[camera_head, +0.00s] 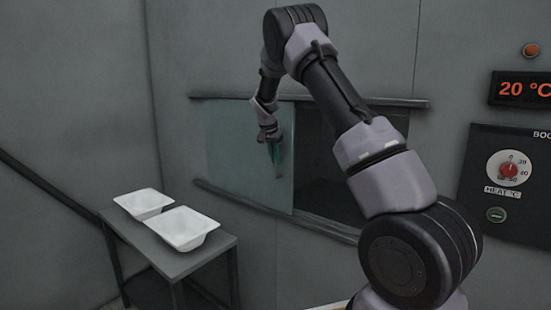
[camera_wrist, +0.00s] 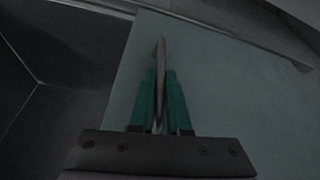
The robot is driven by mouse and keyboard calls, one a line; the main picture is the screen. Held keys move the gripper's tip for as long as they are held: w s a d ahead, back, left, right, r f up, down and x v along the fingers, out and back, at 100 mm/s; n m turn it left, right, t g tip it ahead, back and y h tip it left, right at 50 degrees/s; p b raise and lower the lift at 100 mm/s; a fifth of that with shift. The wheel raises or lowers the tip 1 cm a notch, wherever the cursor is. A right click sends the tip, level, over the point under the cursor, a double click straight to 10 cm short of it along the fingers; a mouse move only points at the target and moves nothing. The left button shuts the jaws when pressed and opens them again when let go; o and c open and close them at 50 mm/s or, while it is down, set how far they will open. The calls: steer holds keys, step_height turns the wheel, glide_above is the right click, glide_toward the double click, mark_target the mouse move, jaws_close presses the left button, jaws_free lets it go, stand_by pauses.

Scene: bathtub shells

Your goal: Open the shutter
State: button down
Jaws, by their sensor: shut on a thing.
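The shutter (camera_head: 235,150) is a pale grey-green sliding panel on the back wall, seen at the left of the wall opening. The dark opening (camera_head: 322,165) shows to its right, partly hidden by my arm. The shutter also fills much of the wrist view (camera_wrist: 235,95). A thin upright grey handle (camera_wrist: 161,52) stands near the shutter's edge. My gripper (camera_head: 273,155) is at this handle, and in the wrist view its green fingers (camera_wrist: 160,85) are shut on it from both sides.
An upper rail (camera_head: 230,96) and a lower rail (camera_head: 245,200) run along the wall. Two white trays (camera_head: 144,203) (camera_head: 184,228) sit on a grey table (camera_head: 215,247) at lower left.

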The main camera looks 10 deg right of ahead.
steer(key=shift+w+a+r, duration=0.1)
steer(key=c, duration=0.9)
jaws_free()
steer(key=v, duration=1)
steer(key=shift+a+r, duration=0.1)
steer(key=shift+r, duration=0.2)
